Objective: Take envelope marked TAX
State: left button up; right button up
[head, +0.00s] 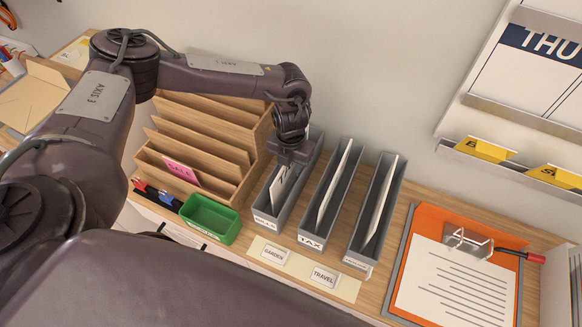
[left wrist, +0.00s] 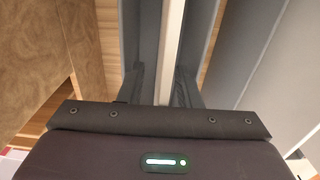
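My left gripper (head: 287,158) points down into the leftmost grey file box (head: 262,218), whose front label I cannot read clearly. A white envelope (head: 279,193) with dark marks, too small to read, stands in that box below the gripper. In the left wrist view a pale upright edge (left wrist: 170,50) runs between the two fingers (left wrist: 162,88). The fingers are apart, with a gap on the left side. The middle grey box (head: 312,241) has a label reading TAX and holds a white envelope (head: 336,180). My right gripper is not in view.
A third grey box (head: 358,257) with a white envelope stands to the right. A wooden stepped rack (head: 215,165) is close on the left, with a green tray (head: 211,219) in front. Labels reading GARDEN and TRAVEL lie on a strip (head: 300,270). An orange clipboard (head: 425,225) lies right.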

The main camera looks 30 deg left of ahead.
pick_arm(q)
grip_shut()
jog(key=shift+r, duration=0.15)
